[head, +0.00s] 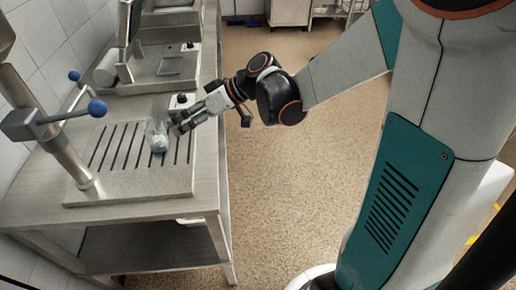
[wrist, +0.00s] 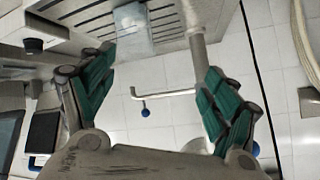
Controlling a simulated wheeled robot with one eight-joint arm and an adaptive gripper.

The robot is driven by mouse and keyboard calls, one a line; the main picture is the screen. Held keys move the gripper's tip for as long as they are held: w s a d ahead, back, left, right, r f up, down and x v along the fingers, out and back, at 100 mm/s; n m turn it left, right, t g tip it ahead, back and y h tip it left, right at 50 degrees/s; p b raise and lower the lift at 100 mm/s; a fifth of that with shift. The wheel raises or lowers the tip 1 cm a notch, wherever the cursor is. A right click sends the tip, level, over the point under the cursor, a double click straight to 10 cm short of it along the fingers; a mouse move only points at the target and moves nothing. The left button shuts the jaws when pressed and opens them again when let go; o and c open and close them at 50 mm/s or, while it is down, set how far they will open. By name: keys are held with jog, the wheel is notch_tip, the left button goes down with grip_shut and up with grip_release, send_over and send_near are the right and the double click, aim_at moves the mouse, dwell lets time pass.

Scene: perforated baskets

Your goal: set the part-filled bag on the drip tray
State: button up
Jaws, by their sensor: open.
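The part-filled bag (head: 158,137) is clear plastic with pale, bluish contents low in it. In the wrist view the bag (wrist: 133,30) shows at the top, on the slotted tray (wrist: 172,38), beyond my fingertips. My gripper (head: 174,124) is just right of the bag in the head view, low over the tray. In the wrist view my gripper (wrist: 161,62) has its fingers spread wide, with nothing between them. The bag looks free of the fingers.
A steel post (head: 48,140) with blue-knobbed handles (head: 97,107) rises at the tray's left. Another steel appliance (head: 170,67) stands farther back on the counter. A small box with a black knob (head: 181,101) sits behind my gripper. The floor (head: 290,200) right of the counter is clear.

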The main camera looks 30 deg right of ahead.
jog(key=s+d+r+m+h, duration=0.1)
jog(key=s+d+m+h, duration=0.2)
jog(key=s, duration=0.7)
jog(key=s+d+r+m+t+h, duration=0.1)
jog(key=s+d+m+h, duration=0.3)
jog(key=s, duration=0.6)
jog(key=d+h, duration=0.2)
jog(key=d, duration=0.1)
jog(key=shift+r+t+h, duration=0.15)
jog(key=shift+t+h, duration=0.15)
jog(key=shift+s+d, duration=0.1)
dwell(1.0)
